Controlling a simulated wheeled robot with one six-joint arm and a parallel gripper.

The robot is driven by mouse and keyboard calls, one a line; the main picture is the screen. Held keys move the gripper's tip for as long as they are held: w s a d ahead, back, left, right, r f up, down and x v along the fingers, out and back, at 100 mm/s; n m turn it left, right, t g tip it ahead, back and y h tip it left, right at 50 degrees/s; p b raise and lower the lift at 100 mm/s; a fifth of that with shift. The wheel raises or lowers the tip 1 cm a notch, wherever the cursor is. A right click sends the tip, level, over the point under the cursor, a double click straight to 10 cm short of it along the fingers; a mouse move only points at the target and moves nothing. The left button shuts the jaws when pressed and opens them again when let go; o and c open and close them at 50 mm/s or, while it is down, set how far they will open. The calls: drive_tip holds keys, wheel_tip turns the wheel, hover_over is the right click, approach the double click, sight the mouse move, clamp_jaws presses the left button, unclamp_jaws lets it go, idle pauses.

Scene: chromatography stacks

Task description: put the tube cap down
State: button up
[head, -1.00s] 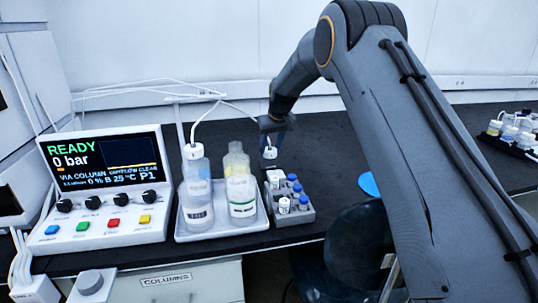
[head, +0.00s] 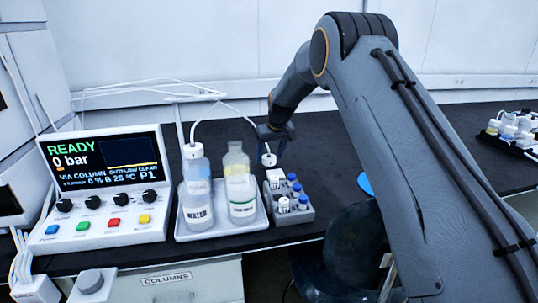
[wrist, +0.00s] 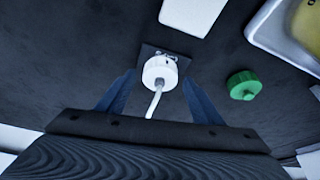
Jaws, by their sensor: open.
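The tube cap, white with a thin white tube, shows in the wrist view (wrist: 160,72) between the two blue fingers of my gripper (wrist: 158,78). The fingers are open, with a gap on each side of the cap. The cap appears to sit on a small dark square (wrist: 150,54) on the bench. In the head view the cap (head: 269,159) is just behind the vial rack, right of the bottle tray, and my gripper (head: 279,148) is right over it. The tube runs up and left from the cap. The cap's underside is hidden.
A white tray (head: 222,231) holds a bottle with a white tubed cap (head: 197,205) and an uncapped bottle (head: 240,200). A grey rack (head: 294,218) of blue- and white-capped vials stands close. A green cap (wrist: 243,85) lies right of my fingers.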

drive_tip(key=b+v, duration=0.1)
drive_tip(key=v, duration=1.1)
drive_tip(key=shift+r, duration=0.15)
